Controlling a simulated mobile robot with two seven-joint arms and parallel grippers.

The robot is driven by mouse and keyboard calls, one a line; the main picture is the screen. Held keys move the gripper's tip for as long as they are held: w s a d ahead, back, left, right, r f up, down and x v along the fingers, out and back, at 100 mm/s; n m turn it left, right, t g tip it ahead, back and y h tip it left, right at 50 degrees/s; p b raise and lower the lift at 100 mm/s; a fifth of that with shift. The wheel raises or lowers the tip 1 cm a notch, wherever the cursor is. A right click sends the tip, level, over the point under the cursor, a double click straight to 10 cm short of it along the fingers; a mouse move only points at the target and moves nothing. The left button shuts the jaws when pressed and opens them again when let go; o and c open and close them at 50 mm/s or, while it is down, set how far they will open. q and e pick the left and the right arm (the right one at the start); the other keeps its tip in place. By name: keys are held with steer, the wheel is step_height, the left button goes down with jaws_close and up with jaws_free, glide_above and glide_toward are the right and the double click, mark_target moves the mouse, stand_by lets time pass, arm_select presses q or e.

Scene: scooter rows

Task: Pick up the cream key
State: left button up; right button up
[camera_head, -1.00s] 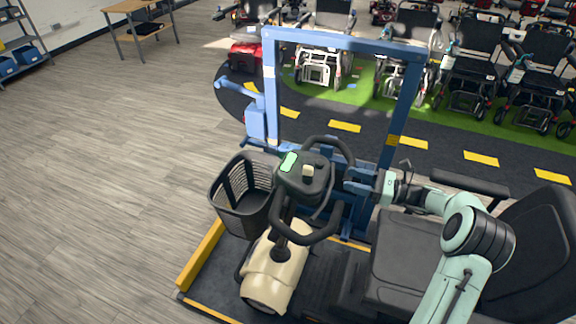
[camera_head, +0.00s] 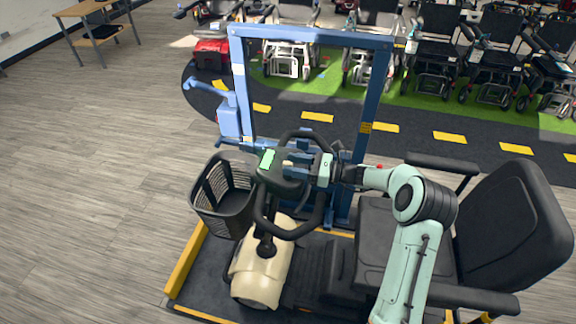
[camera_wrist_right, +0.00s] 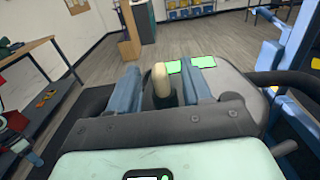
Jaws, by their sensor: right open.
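The cream key (camera_wrist_right: 160,76) stands upright in a dark socket on the scooter's console in the right wrist view. It sits between the two blue fingers of my right gripper (camera_wrist_right: 160,72), with a gap on each side. In the head view my right gripper (camera_head: 291,165) reaches in from the right over the scooter's dark console (camera_head: 282,183), and I cannot make out the key clearly behind the fingers. It is open and holds nothing. My left gripper is not in view.
A green display (camera_head: 267,159) is on the console. A black handlebar loop (camera_head: 300,226) and a black basket (camera_head: 226,200) flank it. A blue frame (camera_head: 238,85) stands behind, and a black seat (camera_head: 515,220) is at right. Parked wheelchairs (camera_head: 435,50) line the back.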

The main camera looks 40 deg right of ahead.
mark_target(283, 163)
steer(key=x, duration=0.4)
steer(key=shift+w+p, duration=0.15)
steer(key=shift+p, duration=0.15)
jaws_close()
